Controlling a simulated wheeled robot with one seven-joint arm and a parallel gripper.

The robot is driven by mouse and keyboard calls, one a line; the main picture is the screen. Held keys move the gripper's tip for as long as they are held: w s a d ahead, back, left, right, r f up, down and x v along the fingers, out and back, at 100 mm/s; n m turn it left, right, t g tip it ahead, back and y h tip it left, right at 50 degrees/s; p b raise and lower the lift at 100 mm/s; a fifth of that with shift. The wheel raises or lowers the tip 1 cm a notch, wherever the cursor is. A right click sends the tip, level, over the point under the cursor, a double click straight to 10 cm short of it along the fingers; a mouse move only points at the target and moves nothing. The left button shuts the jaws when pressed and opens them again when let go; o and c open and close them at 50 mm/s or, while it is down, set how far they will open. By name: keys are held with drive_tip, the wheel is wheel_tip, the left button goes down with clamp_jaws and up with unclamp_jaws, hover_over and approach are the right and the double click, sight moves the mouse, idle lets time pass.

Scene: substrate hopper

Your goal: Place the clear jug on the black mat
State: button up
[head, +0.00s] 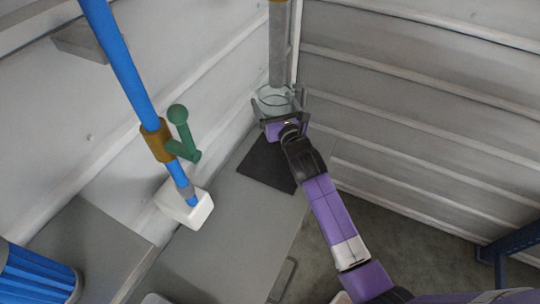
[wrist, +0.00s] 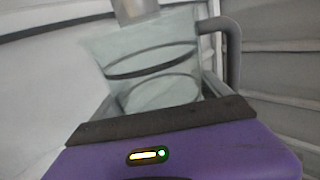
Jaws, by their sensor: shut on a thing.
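The clear jug (head: 274,99) is see-through, with dark rings around it and a grey handle on its right in the wrist view (wrist: 150,65). My gripper (head: 279,104) is shut on the jug, one finger on each side. The jug looks upright, at the far end of the grey bench, beneath a grey vertical pipe. The black mat (head: 266,165) lies flat on the bench, nearer than the jug in the head view. My gripper partly covers the jug's lower part, so I cannot tell how high its base is.
The grey pipe (head: 279,45) comes down close over the jug's mouth. A blue pipe (head: 122,62) with a green lever (head: 183,130) runs down to a white block (head: 184,207) left of the mat. Ribbed walls close in the far corner. A blue ribbed container (head: 36,275) is at lower left.

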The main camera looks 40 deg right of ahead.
drive_tip(key=shift+d+r, duration=0.1)
drive_tip(key=shift+r, duration=0.8)
drive_tip(key=shift+f, duration=1.3)
wheel_tip(320, 180, down, 3)
drive_tip(key=shift+f, duration=0.1)
wheel_tip(320, 180, down, 14)
drive_tip(key=b, duration=1.2)
drive_tip(key=shift+b, duration=0.4)
drive_tip(key=shift+f, duration=0.15)
drive_tip(key=o, duration=1.3)
